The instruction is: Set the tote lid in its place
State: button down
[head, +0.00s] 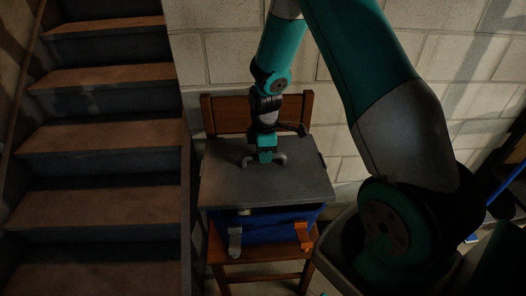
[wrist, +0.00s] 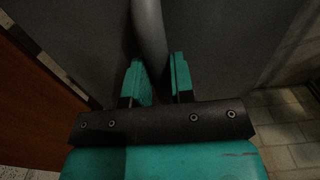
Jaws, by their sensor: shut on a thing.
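The tote lid (head: 300,188) is a flat dark grey panel with a grey arched handle (head: 281,160) on top. My gripper (head: 265,158) is shut on this handle from above. In the wrist view its teal fingers (wrist: 158,80) stand on both sides of the grey handle bar (wrist: 149,32), with the lid (wrist: 235,50) behind. The blue tote (head: 275,229) is on a wooden chair, directly below the lid, which hides its opening. The lid looks roughly level. I cannot tell whether it touches the tote's rim or hovers just above.
The wooden chair (head: 213,246) stands against a pale block wall (head: 225,60). A grey latch (head: 235,241) and an orange latch (head: 304,236) hang at the tote's front. Wooden-topped stairs (head: 100,133) rise close on the left.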

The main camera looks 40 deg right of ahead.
aim_at(265, 165)
jog(key=shift+f+b, duration=1.35)
jog(key=shift+f, duration=0.85)
jog(key=shift+f, duration=0.2)
jog(key=shift+f+b, duration=0.4)
jog(key=shift+f, duration=0.45)
jog(key=shift+f, duration=0.1)
jog(key=c, duration=0.9)
grip_release()
notch_tip(265, 165, up, 18)
jog(key=p, duration=0.1)
jog(key=shift+f+p, duration=0.2)
jog(key=shift+p, duration=0.1)
